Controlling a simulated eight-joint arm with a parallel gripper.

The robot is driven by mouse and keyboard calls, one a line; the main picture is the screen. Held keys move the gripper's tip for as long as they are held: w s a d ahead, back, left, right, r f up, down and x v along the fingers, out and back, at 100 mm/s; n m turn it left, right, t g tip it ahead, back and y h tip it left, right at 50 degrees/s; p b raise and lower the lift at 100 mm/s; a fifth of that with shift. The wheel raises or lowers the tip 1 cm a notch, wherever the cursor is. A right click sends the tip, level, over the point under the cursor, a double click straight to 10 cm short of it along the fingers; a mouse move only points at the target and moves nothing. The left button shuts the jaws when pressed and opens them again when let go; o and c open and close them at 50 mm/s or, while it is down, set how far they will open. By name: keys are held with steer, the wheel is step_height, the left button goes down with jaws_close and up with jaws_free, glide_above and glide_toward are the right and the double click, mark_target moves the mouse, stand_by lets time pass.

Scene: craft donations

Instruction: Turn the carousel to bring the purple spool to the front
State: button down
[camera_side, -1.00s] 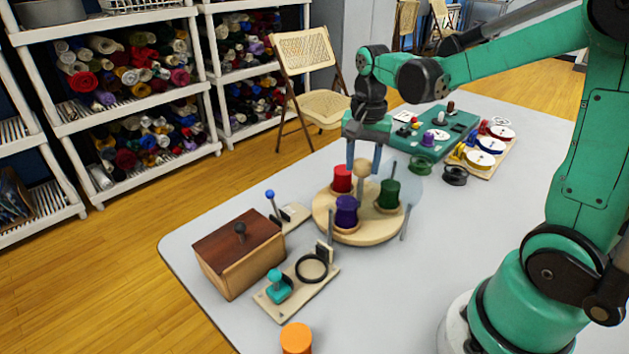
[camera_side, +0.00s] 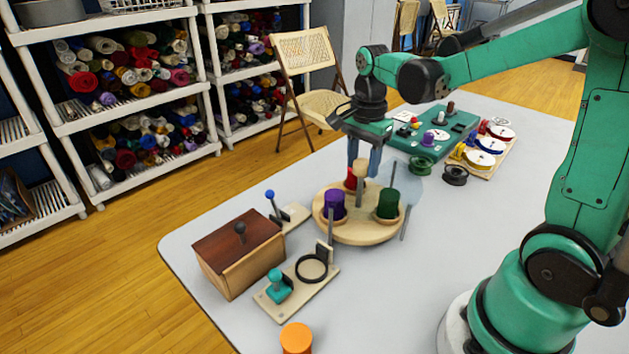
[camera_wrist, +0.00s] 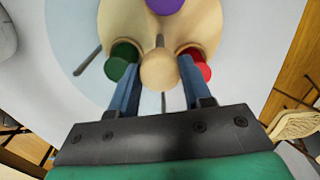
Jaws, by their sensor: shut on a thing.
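The carousel (camera_side: 350,234) is a round pale wooden turntable on the table. It bears a purple spool (camera_side: 335,203) at front left, a green spool (camera_side: 388,204) at front right and a red spool (camera_side: 351,181) at the back. My gripper (camera_side: 364,166) is over the middle, with its two blue fingers shut on the round wooden knob (camera_wrist: 158,68). In the wrist view the green spool (camera_wrist: 121,66) and the red spool (camera_wrist: 196,65) are beside the fingers. The purple spool (camera_wrist: 165,6) is at the top edge there, partly cut off.
Thin grey posts stand by the carousel, one at its right (camera_side: 405,224). A wooden box (camera_side: 240,262), a blue-knobbed lever (camera_side: 270,195) and a board with a teal-handled piece (camera_side: 278,287) are at left. An orange cylinder (camera_side: 297,338) is in front. Table space right of the carousel is clear.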

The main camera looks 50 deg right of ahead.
steer(key=shift+m, duration=7.3)
steer(key=shift+c, duration=1.8)
jaws_free()
steer(key=shift+r, duration=2.85)
